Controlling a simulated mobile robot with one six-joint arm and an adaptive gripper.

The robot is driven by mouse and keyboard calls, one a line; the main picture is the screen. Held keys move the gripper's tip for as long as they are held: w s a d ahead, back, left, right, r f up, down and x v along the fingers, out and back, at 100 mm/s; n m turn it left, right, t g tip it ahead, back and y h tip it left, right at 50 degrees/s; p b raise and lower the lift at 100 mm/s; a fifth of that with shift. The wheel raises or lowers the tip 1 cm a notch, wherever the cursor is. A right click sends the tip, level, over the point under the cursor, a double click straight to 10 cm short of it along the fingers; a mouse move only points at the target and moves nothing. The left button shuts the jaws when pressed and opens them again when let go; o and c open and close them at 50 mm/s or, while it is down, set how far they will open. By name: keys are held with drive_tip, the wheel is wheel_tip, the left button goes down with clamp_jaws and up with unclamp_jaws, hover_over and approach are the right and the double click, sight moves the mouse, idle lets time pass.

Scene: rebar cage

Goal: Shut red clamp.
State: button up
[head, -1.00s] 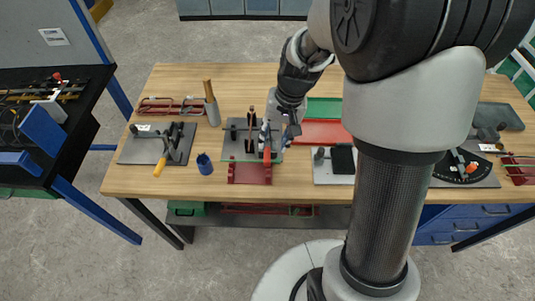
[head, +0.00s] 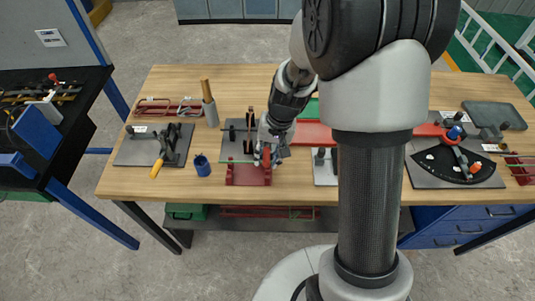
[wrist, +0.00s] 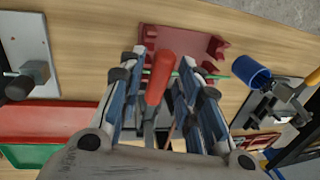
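The red clamp's handle (wrist: 160,76) stands between the two fingers of my gripper (wrist: 165,62) in the wrist view. The fingers are spread, with a visible gap beside the handle, and do not appear to grip it. In the head view my gripper (head: 272,150) is over the middle of the workbench, and the red handle (head: 266,157) shows just at its fingertips. A thin green rod (head: 236,161) runs across the red bracket (head: 247,175) in front of the clamp. The clamp's base and linkage are mostly hidden by my gripper.
A blue cup (head: 202,165) stands left of the red bracket. A yellow-handled clamp (head: 158,167) sits on a plate further left. Red and green trays (wrist: 45,122) lie to the other side. A dark fan-shaped gauge plate (head: 452,165) is at right. The bench's front edge is close.

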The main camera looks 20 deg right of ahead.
clamp_jaws()
drive_tip(key=shift+r+p, duration=0.15)
drive_tip(key=shift+p, duration=0.15)
